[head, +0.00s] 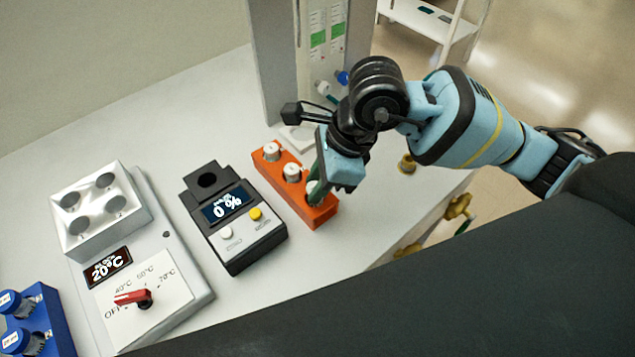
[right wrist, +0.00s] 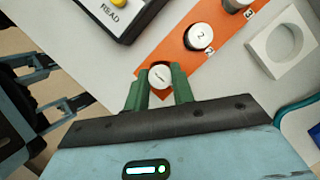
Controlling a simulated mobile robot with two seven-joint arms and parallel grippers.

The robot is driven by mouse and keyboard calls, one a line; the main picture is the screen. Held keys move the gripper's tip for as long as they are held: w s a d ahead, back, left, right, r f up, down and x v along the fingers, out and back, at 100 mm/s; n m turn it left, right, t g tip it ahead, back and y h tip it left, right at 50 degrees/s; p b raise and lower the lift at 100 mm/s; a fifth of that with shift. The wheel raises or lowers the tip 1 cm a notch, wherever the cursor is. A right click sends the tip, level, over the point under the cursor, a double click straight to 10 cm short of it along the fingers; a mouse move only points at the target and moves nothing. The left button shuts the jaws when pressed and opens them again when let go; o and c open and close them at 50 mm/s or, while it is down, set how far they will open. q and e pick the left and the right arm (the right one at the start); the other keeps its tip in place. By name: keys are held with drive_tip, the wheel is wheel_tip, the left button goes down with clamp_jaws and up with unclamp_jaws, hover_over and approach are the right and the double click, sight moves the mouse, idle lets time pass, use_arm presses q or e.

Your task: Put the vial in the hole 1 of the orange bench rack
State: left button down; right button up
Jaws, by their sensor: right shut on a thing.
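The orange bench rack (head: 319,217) stands on the bench in the head view; it also shows in the right wrist view (right wrist: 213,68). My right gripper (head: 316,182) is at the rack's near end, its green fingers (right wrist: 159,84) shut on a white-capped vial (right wrist: 160,76). The cap is marked 1. This vial is at the hole 1 end; how deep it sits is hidden by the fingers. Two other capped vials stand in the rack, one marked 2 (right wrist: 201,37) and one by the 3 label (right wrist: 236,3). My left gripper is not in view.
A black meter reading 0 % (head: 232,215) is just left of the rack. Further left are a heater block (head: 150,290) showing 20°C and a blue rack (head: 52,315) with capped vials. A white square holder (right wrist: 275,45) is beside the orange rack.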

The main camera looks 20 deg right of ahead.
drive_tip(key=shift+f, duration=0.55)
drive_tip(key=shift+f, duration=0.15)
drive_tip(key=shift+f, duration=0.1)
drive_tip(key=o, duration=1)
drive_tip(key=shift+c, duration=0.2)
drive_tip(key=shift+r, duration=0.55)
drive_tip(key=v, duration=1.1)
drive_tip(key=shift+d, duration=0.25)
drive_tip(key=shift+s+r, duration=0.1)
drive_tip(key=shift+r, duration=0.05)
